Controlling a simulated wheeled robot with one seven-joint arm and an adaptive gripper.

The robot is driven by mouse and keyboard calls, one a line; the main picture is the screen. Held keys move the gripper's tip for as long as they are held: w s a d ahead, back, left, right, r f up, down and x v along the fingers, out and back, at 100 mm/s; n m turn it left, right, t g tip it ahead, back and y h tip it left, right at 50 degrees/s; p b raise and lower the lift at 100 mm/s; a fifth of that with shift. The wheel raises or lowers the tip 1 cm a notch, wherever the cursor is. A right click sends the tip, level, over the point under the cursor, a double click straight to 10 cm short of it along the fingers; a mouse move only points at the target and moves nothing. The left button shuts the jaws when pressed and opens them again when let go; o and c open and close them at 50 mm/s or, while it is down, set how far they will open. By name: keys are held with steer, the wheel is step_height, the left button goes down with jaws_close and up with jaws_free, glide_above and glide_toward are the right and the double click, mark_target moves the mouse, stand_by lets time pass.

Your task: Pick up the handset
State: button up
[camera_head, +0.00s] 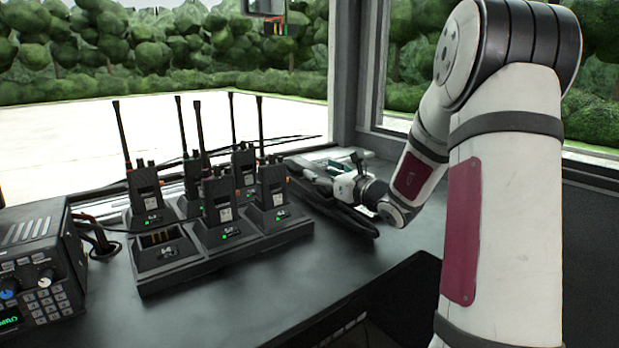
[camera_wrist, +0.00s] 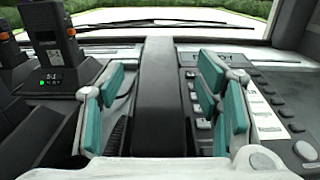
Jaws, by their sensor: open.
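The handset (camera_wrist: 165,90) is a long dark bar in the wrist view, running away from me on a grey desk phone (camera_wrist: 262,118) with several keys at its right. My gripper (camera_wrist: 163,103) is open, with its teal-padded fingers on either side of the handset. Gaps show between the pads and the handset on both sides. In the head view, my gripper (camera_head: 346,187) is low over the phone, beside the radio chargers. There, my gripper hides part of the phone, and I cannot clearly tell the handset from the dark phone body.
Several handheld radios with tall antennas stand in a charger bank (camera_head: 218,257) left of my gripper. One front slot is empty. A radio console (camera_head: 38,268) stands at the far left. The window post (camera_head: 352,75) rises behind. The front of the desk is clear.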

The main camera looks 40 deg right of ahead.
mark_target(311, 167)
steer(key=shift+w+a+b, duration=0.1)
steer(key=shift+w+b, duration=0.35)
steer(key=shift+w, duration=1.4)
